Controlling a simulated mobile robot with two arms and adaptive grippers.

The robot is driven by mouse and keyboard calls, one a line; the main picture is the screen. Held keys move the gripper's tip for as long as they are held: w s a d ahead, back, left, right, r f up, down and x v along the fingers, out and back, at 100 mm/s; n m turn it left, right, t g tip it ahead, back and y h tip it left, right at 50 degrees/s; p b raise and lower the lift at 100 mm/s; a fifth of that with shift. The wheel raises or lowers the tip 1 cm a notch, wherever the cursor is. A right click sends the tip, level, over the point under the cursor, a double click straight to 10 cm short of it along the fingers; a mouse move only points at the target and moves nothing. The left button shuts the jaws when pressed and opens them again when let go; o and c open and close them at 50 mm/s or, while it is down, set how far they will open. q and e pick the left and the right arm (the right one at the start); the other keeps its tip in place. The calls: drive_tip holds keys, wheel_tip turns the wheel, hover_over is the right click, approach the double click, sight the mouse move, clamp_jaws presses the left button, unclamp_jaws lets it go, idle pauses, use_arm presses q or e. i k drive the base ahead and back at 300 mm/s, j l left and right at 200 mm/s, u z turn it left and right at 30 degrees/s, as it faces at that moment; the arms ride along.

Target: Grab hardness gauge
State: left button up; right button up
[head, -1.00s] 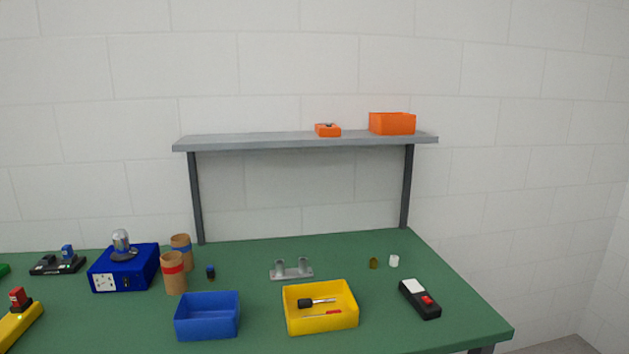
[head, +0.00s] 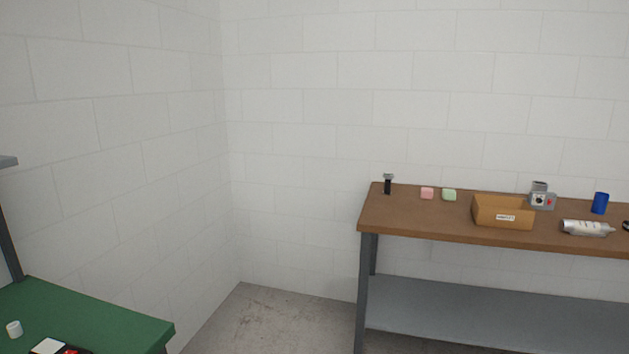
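I cannot tell for certain which object is the hardness gauge. A small black upright device with a grey flat top (head: 388,186) stands at the left end of the brown table (head: 420,217). A grey boxy device with a dark round face and a red spot (head: 542,198) stands behind a cardboard box on the same table. A black device with a white panel and red part (head: 47,346) lies on the green table, cut off by the bottom edge. Neither of my grippers is in view.
A pink block (head: 427,193), a green block (head: 449,195), the cardboard box (head: 504,212), a silver tube (head: 586,228) and a blue cylinder (head: 600,203) are on the brown table. The green table (head: 84,316) is lower left. Bare floor (head: 270,318) lies between the tables.

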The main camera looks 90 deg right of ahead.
sight(388, 177)
drive_tip(key=z, duration=3.25)
drive_tip(key=i+j, duration=0.2)
drive_tip(key=i, duration=0.2)
